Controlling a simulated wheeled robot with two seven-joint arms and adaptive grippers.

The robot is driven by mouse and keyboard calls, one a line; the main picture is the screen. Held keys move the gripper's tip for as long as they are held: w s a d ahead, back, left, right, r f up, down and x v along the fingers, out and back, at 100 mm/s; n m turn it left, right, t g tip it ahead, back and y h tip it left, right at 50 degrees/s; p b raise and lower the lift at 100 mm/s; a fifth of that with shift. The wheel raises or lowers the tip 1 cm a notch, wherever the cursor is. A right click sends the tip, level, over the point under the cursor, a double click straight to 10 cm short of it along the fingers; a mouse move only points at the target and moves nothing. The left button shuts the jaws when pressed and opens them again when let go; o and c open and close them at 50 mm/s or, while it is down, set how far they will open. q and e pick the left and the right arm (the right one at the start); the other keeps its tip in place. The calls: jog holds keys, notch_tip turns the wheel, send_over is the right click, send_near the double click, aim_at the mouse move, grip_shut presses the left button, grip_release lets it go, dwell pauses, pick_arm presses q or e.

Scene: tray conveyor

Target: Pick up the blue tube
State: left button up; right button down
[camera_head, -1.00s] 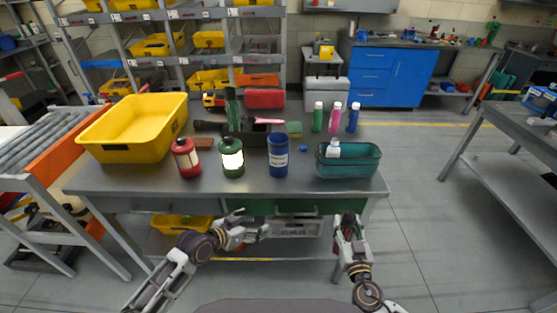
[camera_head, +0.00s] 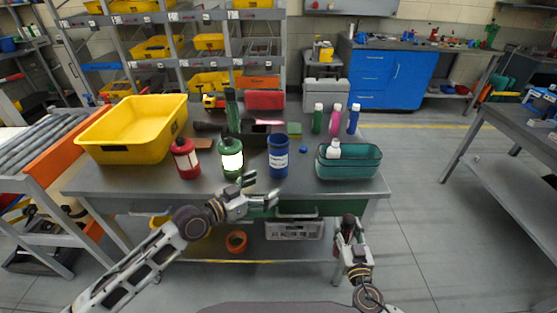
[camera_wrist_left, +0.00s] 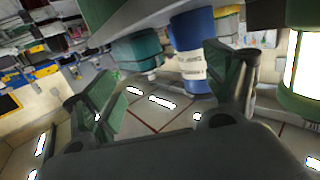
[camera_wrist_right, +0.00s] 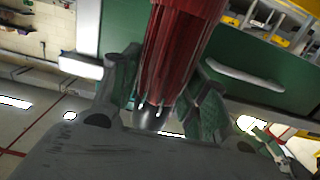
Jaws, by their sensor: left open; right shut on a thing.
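A wide blue cylinder with a white label (camera_head: 278,158) stands upright near the table's front edge; it also shows in the left wrist view (camera_wrist_left: 192,50), beyond my fingers. A slim blue bottle (camera_head: 353,119) stands farther back, right of a pink and a green one. My left gripper (camera_head: 262,191) is open and empty at the table's front edge, just below and left of the wide blue cylinder and apart from it. My right gripper (camera_head: 348,234) is shut on a ribbed red object (camera_wrist_right: 178,58), low in front of the table's right end. The object's far end is out of the wrist view.
A red canister (camera_head: 187,160) and a green canister (camera_head: 231,158) stand left of the wide blue cylinder. A teal bin (camera_head: 348,170) with a white bottle (camera_head: 334,149) is right of it. A yellow crate (camera_head: 130,150) fills the left. The table's front strip (camera_head: 320,194) is bare.

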aim_at(272, 158)
pick_arm(q)
jog(key=w+a+r+t, duration=0.1)
jog(key=w, duration=0.1)
jog(key=w+a+r+t, duration=0.1)
jog(key=w+a+r, duration=0.1)
jog(key=shift+a+r+n, duration=0.1)
jog(key=shift+r+n, duration=0.05)
jog(key=shift+n, duration=0.15)
jog(key=shift+p+x, duration=0.6)
jog(key=shift+x, duration=2.6)
pick_arm(e)
jog(key=shift+r, duration=0.65)
pick_arm(q)
jog(key=shift+w+d, duration=0.1)
jog(key=shift+d, duration=0.1)
jog(key=shift+x, duration=2.6)
pick_arm(e)
jog(key=shift+r, duration=0.15)
pick_arm(q)
jog(key=shift+w+a, duration=0.1)
jog(key=shift+a, duration=0.05)
jog(key=c, duration=1.1)
